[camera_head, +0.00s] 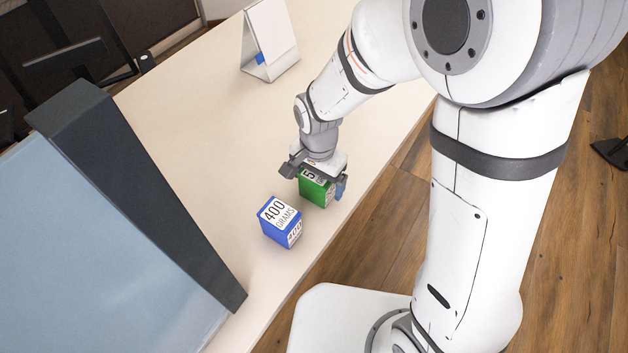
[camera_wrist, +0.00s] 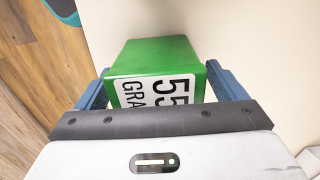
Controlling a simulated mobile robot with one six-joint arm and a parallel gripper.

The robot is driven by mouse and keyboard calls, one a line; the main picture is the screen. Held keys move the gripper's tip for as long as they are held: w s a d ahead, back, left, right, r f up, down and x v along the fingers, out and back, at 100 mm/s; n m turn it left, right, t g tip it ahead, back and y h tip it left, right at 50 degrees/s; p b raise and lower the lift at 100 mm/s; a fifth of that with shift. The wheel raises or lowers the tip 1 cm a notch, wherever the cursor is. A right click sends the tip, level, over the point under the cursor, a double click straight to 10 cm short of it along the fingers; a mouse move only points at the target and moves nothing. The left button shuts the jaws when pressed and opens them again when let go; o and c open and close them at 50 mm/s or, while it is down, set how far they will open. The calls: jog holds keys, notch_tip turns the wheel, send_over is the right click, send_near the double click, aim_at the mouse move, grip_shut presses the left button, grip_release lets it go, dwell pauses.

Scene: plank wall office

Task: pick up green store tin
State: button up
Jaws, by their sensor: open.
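The green store tin (camera_head: 316,189) stands on the pale table near its right edge, with a white label partly readable as "55" and "GRA" in the wrist view (camera_wrist: 150,58). My gripper (camera_head: 318,182) is directly over the tin, its jaws open. In the wrist view, my gripper's blue fingers (camera_wrist: 160,88) stand on either side of the tin. A narrow gap seems to show at the right finger; contact at the left one is unclear. The tin's lower part is hidden in the wrist view.
A blue tin (camera_head: 281,222) marked "400 GRAMS" stands close in front and to the left of the green tin. A dark-edged screen panel (camera_head: 150,190) rises at the left. A white stand-up card (camera_head: 268,42) is at the back. The table (camera_head: 190,110) is clear between them.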

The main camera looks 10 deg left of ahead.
jog(key=shift+f, duration=0.45)
jog(key=c, duration=1.5)
